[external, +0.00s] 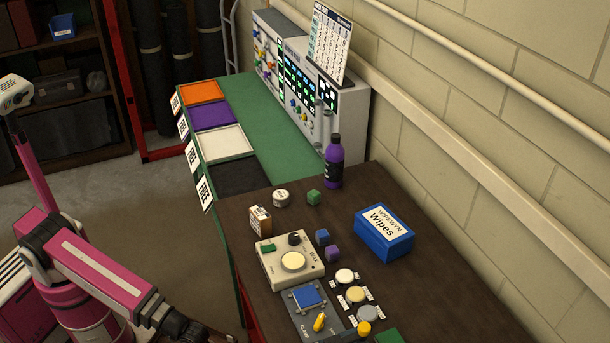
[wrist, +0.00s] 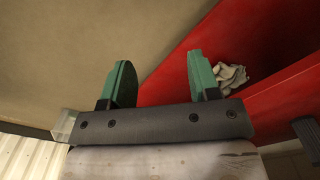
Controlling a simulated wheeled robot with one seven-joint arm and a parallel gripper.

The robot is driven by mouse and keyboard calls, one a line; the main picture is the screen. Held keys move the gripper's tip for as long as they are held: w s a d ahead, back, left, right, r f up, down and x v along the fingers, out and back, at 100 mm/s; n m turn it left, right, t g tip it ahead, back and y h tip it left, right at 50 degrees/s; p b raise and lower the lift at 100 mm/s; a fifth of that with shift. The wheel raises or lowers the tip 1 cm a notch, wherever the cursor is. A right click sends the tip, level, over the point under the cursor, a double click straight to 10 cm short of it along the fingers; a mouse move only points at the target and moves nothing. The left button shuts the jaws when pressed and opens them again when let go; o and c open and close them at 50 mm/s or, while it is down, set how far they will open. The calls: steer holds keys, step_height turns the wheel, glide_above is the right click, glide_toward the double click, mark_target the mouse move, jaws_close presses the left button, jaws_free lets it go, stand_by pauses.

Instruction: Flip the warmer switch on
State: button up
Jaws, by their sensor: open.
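A cream box (external: 289,264) with a round pale plate, a dark knob and a green part on top sits on the brown bench in the external view. It may be the warmer, but its lettering is too small to read. I cannot tell which part is the warmer switch or how it is set. My gripper (wrist: 160,78) shows in the wrist view with its two green fingers apart and nothing between them. In the external view my arm (external: 105,275) reaches in from the left, and its end is cut off by the bottom edge.
The brown bench (external: 440,270) also holds a blue wipes box (external: 384,233), a purple bottle (external: 333,163), small cubes, and a grey panel (external: 312,311) with a yellow lever. A red panel (wrist: 190,85) and crumpled cloth (wrist: 231,76) lie beyond my fingers.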

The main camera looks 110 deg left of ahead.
steer(key=shift+w+r, duration=0.15)
steer(key=shift+r, duration=0.05)
steer(key=c, duration=1)
steer(key=w+r, duration=0.3)
steer(key=r, duration=0.2)
steer(key=w+a+r+n+t, duration=0.1)
steer(key=w+r, duration=0.2)
steer(key=r, duration=0.3)
steer(key=w+a+r+t+h, duration=0.1)
steer(key=w+r, duration=0.2)
steer(key=r, duration=0.2)
steer(key=shift+r+n, duration=0.2)
steer(key=shift+n, duration=0.1)
jaws_close()
steer(key=w+a+r+n+t, duration=0.1)
steer(key=w+r, duration=0.1)
steer(key=r, duration=0.7)
steer(key=w+a+r+t, duration=0.1)
steer(key=w+r, duration=0.1)
steer(key=r, duration=0.7)
steer(key=s+a+r+n+g+y, duration=0.2)
steer(key=a+r+n, duration=0.4)
steer(key=a+r, duration=1.1)
step_height(320, 180, up, 3)
steer(key=shift+s+a+f+y, duration=0.1)
steer(key=shift+s+a+y, duration=0.15)
steer(key=shift+y, duration=0.15)
